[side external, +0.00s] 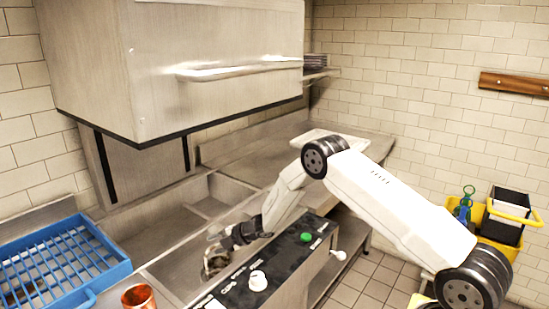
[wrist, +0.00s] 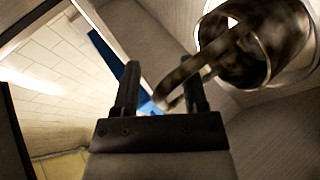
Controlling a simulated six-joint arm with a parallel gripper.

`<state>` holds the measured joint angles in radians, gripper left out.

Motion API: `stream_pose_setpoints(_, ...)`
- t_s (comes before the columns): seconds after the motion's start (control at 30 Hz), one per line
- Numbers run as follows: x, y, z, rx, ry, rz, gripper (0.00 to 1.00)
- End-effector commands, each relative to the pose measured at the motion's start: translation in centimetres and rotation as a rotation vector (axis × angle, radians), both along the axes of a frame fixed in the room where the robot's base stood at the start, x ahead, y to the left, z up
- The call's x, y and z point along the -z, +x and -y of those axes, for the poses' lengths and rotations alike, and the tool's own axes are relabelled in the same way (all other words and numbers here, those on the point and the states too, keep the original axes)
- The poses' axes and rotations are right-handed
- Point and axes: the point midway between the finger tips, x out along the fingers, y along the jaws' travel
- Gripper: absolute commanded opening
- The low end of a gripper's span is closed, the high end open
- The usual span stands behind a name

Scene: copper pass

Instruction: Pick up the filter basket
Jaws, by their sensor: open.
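The filter basket (wrist: 285,45) is a round, worn metal cup, open at one end, with a strap-like handle (wrist: 215,60). In the wrist view it is at the upper right, beyond the right finger. Its handle reaches down-left, and its end shows between the two fingers of my gripper (wrist: 162,88). The fingers are apart, with a gap around the handle end; I cannot tell whether they touch it. In the side view my gripper (side external: 223,238) is low over the sink, just above the basket (side external: 216,263), which is partly hidden by the gripper and the control panel.
A black control panel (side external: 235,292) with a white knob and green button stands in front of the sink (side external: 178,265). A blue rack (side external: 60,265) and a copper-coloured cup (side external: 138,297) are at left. A large steel hood (side external: 190,75) hangs above.

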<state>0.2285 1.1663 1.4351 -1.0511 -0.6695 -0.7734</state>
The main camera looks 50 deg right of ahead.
Motion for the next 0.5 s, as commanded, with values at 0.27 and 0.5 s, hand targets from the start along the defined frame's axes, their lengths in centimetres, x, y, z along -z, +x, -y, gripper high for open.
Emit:
stream_pose_setpoints(0.27, -0.02, -0.01, -0.01, 0.0, 0.0, 0.0, 0.56)
stream_pose_setpoints(0.5, -0.03, -0.01, 0.0, 0.0, 0.0, 0.0, 0.3)
